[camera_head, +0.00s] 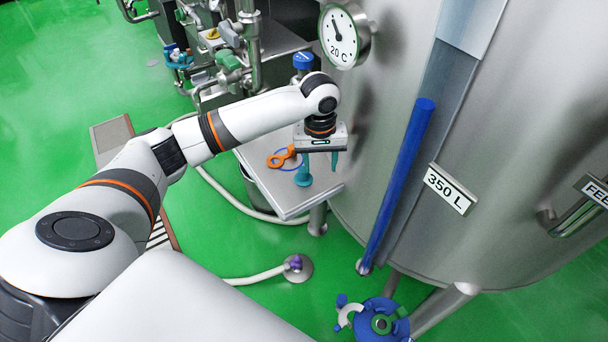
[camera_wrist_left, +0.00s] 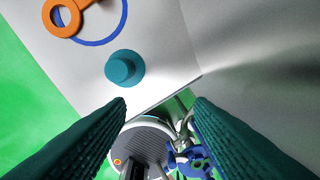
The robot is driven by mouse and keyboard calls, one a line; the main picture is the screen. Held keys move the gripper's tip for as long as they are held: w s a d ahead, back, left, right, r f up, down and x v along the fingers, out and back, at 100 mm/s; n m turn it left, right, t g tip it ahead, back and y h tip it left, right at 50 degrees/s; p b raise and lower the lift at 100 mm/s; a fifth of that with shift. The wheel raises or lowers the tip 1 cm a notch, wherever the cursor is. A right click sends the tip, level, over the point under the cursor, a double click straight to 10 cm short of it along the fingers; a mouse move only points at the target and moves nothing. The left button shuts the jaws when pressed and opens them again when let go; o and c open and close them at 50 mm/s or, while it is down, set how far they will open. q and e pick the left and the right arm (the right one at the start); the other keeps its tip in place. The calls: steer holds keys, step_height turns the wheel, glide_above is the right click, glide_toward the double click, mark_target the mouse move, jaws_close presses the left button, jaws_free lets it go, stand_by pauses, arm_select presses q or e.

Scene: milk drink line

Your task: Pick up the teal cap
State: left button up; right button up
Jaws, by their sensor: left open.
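The teal cap (camera_head: 303,181) stands on the light tray-like shelf (camera_head: 284,203) beside the tank, near its right part. It also shows in the left wrist view (camera_wrist_left: 125,67) as a round teal piece, in the upper left of centre, with bare shelf around it. My left gripper (camera_head: 320,170) is open above the shelf, its two teal fingers pointing down. In the left wrist view the fingers (camera_wrist_left: 160,108) are spread with nothing between them, and the cap lies beyond the left fingertip. The head view partly overlaps one finger with the cap. My right gripper is not in view.
An orange ring-ended part (camera_head: 281,157) and a thin blue ring (camera_wrist_left: 126,22) lie on the shelf beside the cap. The steel tank (camera_head: 400,60) rises close at the right, with a blue tube (camera_head: 397,185). Pipes and valves (camera_head: 228,60) stand behind.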

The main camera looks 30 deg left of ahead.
mark_target(303, 169)
arm_select(q)
steer(key=a+r+n, duration=0.3)
steer(key=a+r, duration=0.2)
steer(key=f, duration=0.6)
steer(key=shift+w+d, duration=0.15)
steer(key=shift+w, duration=0.2)
steer(key=shift+s+f, duration=0.15)
steer(key=shift+f, duration=1.2)
steer(key=shift+s+f, duration=0.15)
steer(key=shift+f, duration=1.2)
steer(key=shift+c, duration=0.6)
